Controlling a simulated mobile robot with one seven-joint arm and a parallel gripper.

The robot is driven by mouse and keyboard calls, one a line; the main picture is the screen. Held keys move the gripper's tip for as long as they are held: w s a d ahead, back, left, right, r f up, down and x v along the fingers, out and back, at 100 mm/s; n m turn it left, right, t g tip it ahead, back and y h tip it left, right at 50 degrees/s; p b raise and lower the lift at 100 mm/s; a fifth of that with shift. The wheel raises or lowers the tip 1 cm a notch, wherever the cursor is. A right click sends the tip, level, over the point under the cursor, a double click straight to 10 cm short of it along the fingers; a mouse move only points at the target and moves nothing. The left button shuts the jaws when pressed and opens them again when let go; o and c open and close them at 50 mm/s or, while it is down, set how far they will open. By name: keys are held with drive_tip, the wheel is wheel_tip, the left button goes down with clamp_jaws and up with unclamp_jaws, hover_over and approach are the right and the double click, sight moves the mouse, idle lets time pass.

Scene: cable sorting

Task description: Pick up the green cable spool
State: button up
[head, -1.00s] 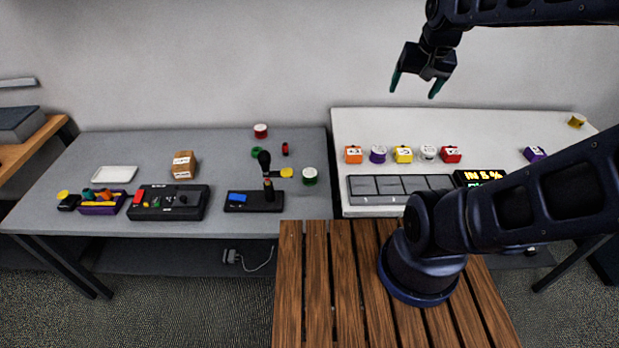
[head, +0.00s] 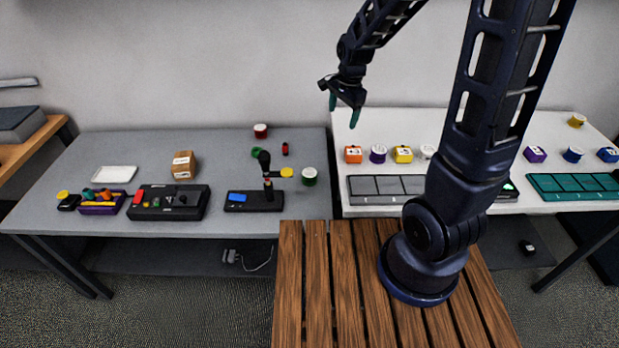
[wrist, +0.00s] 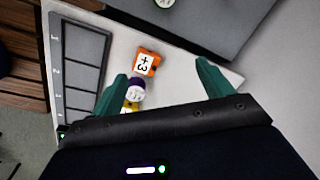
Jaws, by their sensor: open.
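A black stand with an upright post (head: 255,200) and a yellow disc (head: 287,172) are close left of the spool. The white table (head: 460,130) holds several coloured blocks and trays.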

sight(309, 173)
drive_tip(key=shift+w+a+f+m+g+h, duration=0.2)
drive_tip(key=shift+a+f+m, duration=1.15)
drive_tip(key=shift+f, duration=2.35)
drive_tip(key=shift+w+a+f+m+g+h, duration=0.1)
drive_tip(key=shift+a+f+m+g, duration=0.3)
drive_tip(key=shift+a+f, duration=2.5)
drive_tip(key=shift+w+a+f+m+g+h, duration=0.1)
drive_tip(key=shift+a+f+m, duration=0.95)
drive_tip(key=shift+f, duration=3.4)
drive_tip(key=shift+w+d+f, duration=0.1)
drive_tip(key=shift+w+f, duration=0.05)
drive_tip(key=shift+f, duration=2.45)
drive_tip(key=c, duration=1.1)
